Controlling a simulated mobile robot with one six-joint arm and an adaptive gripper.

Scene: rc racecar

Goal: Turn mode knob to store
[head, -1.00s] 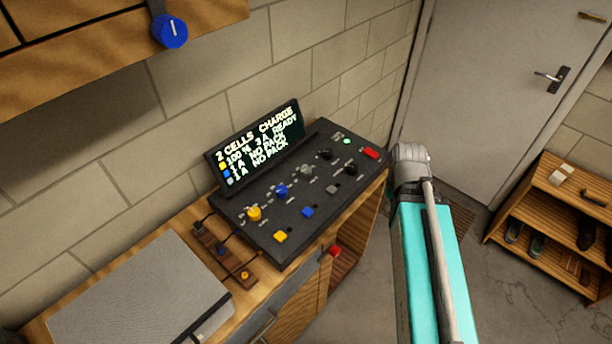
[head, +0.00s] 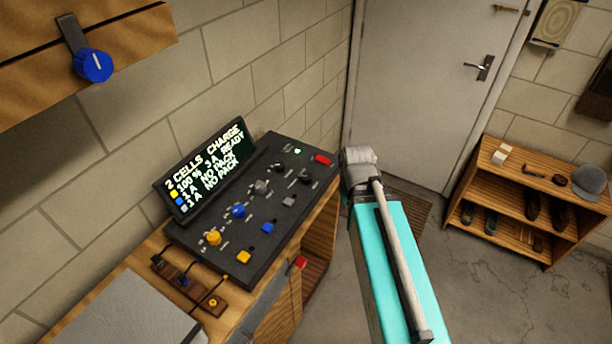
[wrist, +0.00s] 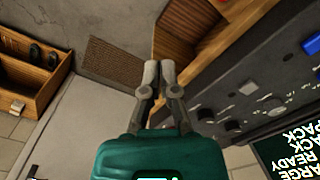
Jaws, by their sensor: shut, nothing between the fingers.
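The black control panel (head: 225,248) lies on the wooden bench, with a row of knobs: yellow (head: 213,238), blue (head: 238,211), grey (head: 262,187) and two black ones (head: 276,167) (head: 305,178). I cannot read which is the mode knob. The display (head: 205,175) behind them reads "2 CELLS CHARGE" on top, then "100 % 3 A READY" and two "NO PACK" lines. In the wrist view my gripper (wrist: 158,70) is shut and empty, with dark knobs (wrist: 206,115) to its right, apart from it.
Yellow (head: 243,257), blue (head: 267,228), grey (head: 289,202) and red (head: 322,160) buttons sit on the panel. A wooden cabinet (head: 130,40) with a blue knob (head: 93,65) overhangs at upper left. A shoe rack (head: 490,165) stands right; open floor lies between.

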